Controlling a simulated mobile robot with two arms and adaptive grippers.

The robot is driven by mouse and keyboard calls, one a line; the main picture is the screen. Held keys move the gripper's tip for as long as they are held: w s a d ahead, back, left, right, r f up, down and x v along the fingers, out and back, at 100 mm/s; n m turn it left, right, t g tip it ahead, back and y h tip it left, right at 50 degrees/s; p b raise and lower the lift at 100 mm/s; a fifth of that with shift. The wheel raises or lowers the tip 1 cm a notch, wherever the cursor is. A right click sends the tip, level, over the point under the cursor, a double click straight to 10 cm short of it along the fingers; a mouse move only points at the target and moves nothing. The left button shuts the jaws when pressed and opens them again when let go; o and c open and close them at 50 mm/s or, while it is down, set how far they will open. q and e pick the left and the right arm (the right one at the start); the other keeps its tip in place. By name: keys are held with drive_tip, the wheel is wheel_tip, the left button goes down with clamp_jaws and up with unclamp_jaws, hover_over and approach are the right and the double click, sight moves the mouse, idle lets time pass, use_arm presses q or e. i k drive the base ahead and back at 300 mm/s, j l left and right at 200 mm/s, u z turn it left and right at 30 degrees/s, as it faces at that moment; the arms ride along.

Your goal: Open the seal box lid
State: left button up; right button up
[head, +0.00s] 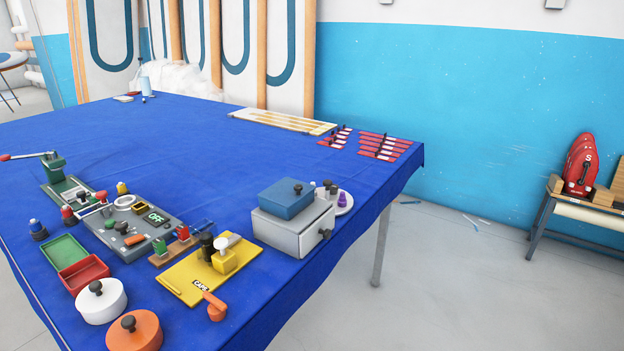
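A grey box (275,232) with a blue lid (284,203) stands near the right front edge of the blue table. The lid has a dark knob on top and sits on the box. A dark knob is on the box's right-hand front. A white round pot (101,305) and an orange round pot (134,334), each with a dark knob on top, stand at the near left. No label shows which of these is the seal box. Neither of my grippers is in view.
A yellow board (187,279), a grey device reading OFF (138,237), and green (63,256) and red (83,274) trays crowd the near side. A white plate (345,205) with small items stands behind the grey box. The table's middle (200,150) is clear.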

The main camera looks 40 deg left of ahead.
sight(287, 191)
drive_tip(key=i+u, duration=0.6)
drive_tip(key=u, duration=0.2)
drive_tip(key=i+l+u, duration=0.15)
drive_tip(key=i+u, duration=0.25)
drive_tip(key=i+l+u, duration=0.15)
drive_tip(key=u, duration=0.25)
